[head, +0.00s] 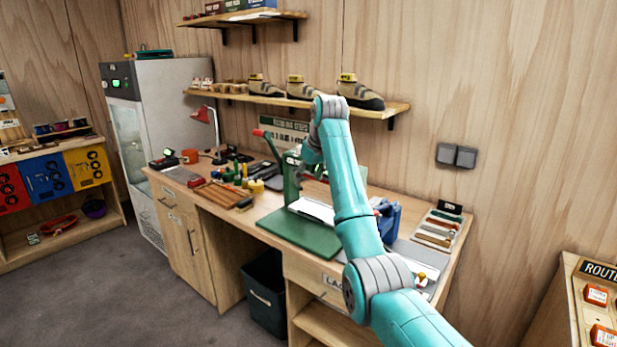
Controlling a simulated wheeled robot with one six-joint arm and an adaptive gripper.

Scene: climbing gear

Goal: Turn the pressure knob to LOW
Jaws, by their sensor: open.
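A green press (291,185) with a red-tipped lever (260,133) stands on the workbench, on a wide green base plate (302,236). I cannot make out a pressure knob or a LOW mark; the knob may be on the press head, which my arm partly covers. My teal arm reaches up from the lower right, and its wrist bends down beside the upper part of the press. A pale sheet or plate lies behind the press base, partly covered by my arm.
The workbench (257,217) carries hand tools, a red lamp (205,116), a blue vise-like thing (388,218) and a tray of strips (438,228). A shelf (398,108) with climbing shoes hangs above. A dark bin (265,295) stands below. Floor at left is clear.

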